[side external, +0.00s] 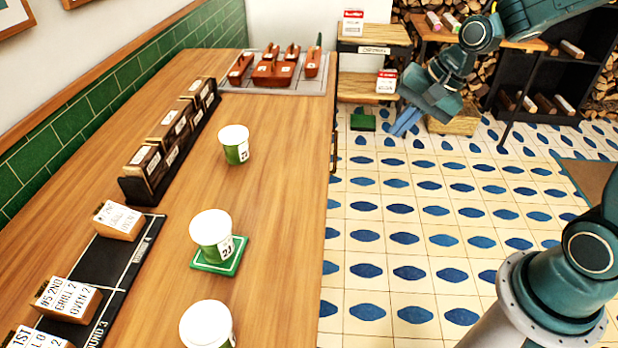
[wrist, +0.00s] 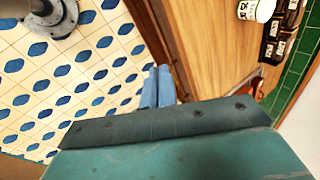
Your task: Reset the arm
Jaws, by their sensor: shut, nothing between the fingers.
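My gripper (side external: 407,121) is at the upper right in the side view, raised over the tiled floor beyond the right edge of the wooden counter. Its two blue fingers are together with nothing between them. The fingers also show in the wrist view (wrist: 157,88), pointing away past the dark edge of the gripper body. No object touches the gripper.
The counter (side external: 285,200) holds several green-and-white cups, one (side external: 211,235) on a green coaster (side external: 220,262). A dark rack (side external: 170,145), a black strip (side external: 115,262) with wooden blocks and a tray (side external: 300,87) of copper-coloured pieces also stand there. A wooden shelf (side external: 372,50) stands behind.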

